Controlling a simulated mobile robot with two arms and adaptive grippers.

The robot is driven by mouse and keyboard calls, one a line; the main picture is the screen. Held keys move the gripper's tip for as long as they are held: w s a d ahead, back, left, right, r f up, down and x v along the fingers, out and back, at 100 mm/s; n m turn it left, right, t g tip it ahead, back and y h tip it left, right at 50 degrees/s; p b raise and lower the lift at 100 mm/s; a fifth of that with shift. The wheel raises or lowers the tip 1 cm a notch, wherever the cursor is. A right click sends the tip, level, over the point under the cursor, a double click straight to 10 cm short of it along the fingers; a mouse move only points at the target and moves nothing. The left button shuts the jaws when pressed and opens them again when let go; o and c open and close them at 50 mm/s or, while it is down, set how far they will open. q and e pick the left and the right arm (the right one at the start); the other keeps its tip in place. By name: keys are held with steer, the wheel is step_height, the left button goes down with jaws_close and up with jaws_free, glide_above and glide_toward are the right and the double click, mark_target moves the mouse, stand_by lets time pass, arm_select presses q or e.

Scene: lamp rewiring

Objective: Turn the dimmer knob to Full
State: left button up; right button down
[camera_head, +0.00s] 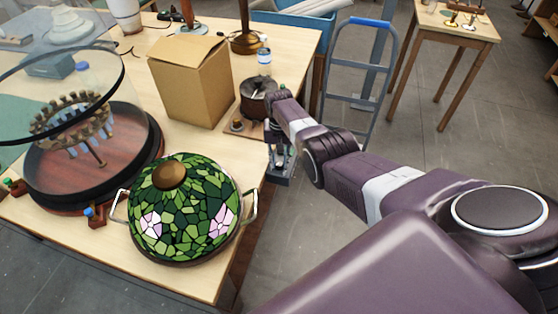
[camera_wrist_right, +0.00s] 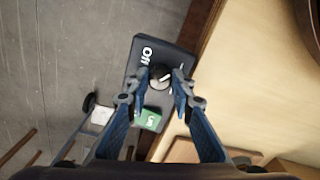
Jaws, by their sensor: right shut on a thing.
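The dimmer is a dark box (camera_wrist_right: 137,88) at the table's edge in the right wrist view. White lettering reading "Off" is on its face, and a green label (camera_wrist_right: 150,120) sits at its lower end. The small dark knob (camera_wrist_right: 160,77) has a pale mark; its exact setting is not clear. My right gripper (camera_wrist_right: 160,76) has its blue fingers on either side of the knob, shut on it. In the head view my right gripper (camera_head: 279,168) points down at the table's right edge, hiding most of the dimmer. My left gripper is not in view.
A green stained-glass lampshade (camera_head: 186,212) with side handles sits at the table's front. A cardboard box (camera_head: 189,85), a dark round pot (camera_head: 257,100) and a round glass-topped stand (camera_head: 70,185) occupy the table.

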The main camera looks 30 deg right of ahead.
steer(key=m, duration=0.4)
steer(key=shift+m, duration=0.3)
steer(key=m, duration=0.4)
steer(key=shift+m, duration=0.3)
steer(key=m, duration=0.4)
steer(key=shift+m, duration=2.5)
steer(key=c, duration=1.7)
jaws_free()
steer(key=shift+r, duration=0.1)
